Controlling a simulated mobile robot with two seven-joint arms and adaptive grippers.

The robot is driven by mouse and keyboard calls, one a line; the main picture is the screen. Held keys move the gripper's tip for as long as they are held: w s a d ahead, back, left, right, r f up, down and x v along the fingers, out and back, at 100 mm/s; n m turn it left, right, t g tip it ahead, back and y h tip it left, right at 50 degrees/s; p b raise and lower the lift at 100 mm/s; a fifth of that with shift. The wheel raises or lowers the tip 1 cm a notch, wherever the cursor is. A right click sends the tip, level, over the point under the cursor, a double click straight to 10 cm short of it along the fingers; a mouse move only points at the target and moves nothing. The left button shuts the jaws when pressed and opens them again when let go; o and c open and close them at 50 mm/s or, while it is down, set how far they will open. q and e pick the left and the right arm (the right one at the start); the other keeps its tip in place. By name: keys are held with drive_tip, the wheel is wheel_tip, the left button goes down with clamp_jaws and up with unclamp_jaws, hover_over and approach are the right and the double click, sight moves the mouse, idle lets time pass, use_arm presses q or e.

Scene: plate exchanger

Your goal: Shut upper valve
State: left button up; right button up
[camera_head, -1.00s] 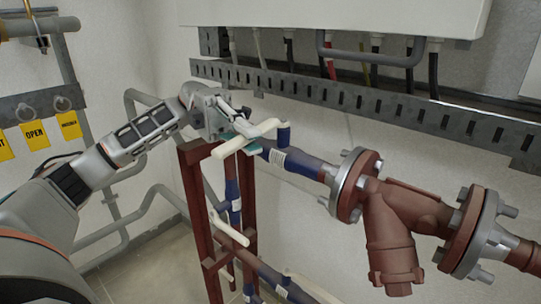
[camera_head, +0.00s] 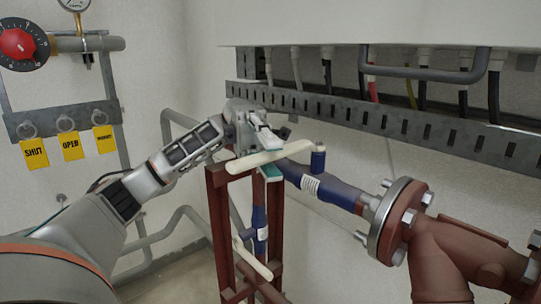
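The upper valve's cream lever (camera_head: 245,164) lies across the line of its blue pipe (camera_head: 325,188), above a dark red stand. My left gripper (camera_head: 271,161) is at this lever. Its teal-padded fingertips show on both sides of the lever, one above it and one below it in the picture. Whether they press on the lever cannot be made out. A lower cream lever (camera_head: 252,258) stands by a blue vertical pipe section (camera_head: 260,226) below. My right gripper is out of view.
The red stand (camera_head: 218,225) is under my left gripper. A red-brown flanged pipe fitting (camera_head: 440,240) fills the lower right. A slotted metal rail (camera_head: 380,122) runs behind. Yellow tags, SHUT (camera_head: 34,154) and OPEN (camera_head: 72,147) among them, hang at left.

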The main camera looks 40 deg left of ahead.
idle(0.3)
use_arm(q)
drive_tip(key=v, duration=0.7)
drive_tip(key=shift+a, duration=0.25)
drive_tip(key=shift+w, duration=0.1)
idle(0.4)
